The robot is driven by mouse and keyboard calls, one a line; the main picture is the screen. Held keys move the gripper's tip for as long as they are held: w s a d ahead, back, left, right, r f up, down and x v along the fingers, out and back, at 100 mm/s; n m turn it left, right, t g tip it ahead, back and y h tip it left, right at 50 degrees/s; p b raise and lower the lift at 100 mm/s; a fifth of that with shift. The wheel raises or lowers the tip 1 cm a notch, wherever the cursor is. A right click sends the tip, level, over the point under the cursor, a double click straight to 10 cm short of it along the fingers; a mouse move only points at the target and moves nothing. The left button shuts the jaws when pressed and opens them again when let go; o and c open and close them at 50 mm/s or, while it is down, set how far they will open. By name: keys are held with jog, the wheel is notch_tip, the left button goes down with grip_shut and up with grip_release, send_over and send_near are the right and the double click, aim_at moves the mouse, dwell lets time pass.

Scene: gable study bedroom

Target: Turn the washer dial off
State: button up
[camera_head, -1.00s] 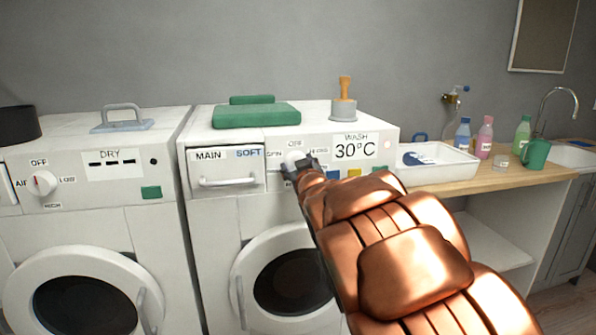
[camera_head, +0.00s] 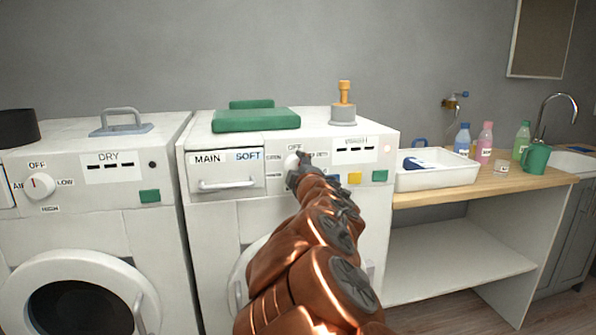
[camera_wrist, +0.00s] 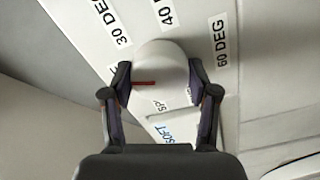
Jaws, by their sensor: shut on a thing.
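The washer dial (camera_head: 291,160) is a white round knob on the right-hand machine's front panel, below an OFF label. In the wrist view the dial (camera_wrist: 160,58) sits between the two fingers of my gripper (camera_wrist: 158,80), which is shut on it. Its red mark points to the picture's left, toward a label mostly hidden behind the left finger. The labels 30 DEG, 40 and 60 DEG show around it. In the head view my gripper (camera_head: 298,168) covers part of the dial. The washer display (camera_head: 355,149) shows dashes.
The dryer (camera_head: 90,225) with its own dial (camera_head: 40,186) stands at left. The washer drawer (camera_head: 224,172) is left of my gripper; coloured buttons (camera_head: 355,178) are right. A white tray (camera_head: 437,180) and bottles stand on the wooden counter (camera_head: 480,190).

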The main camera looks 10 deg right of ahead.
jog(key=shift+a+n, duration=0.1)
jog(key=shift+n, duration=1.8)
jog(key=o, duration=1.2)
jog(key=shift+c, duration=0.2)
jog(key=s, duration=1.2)
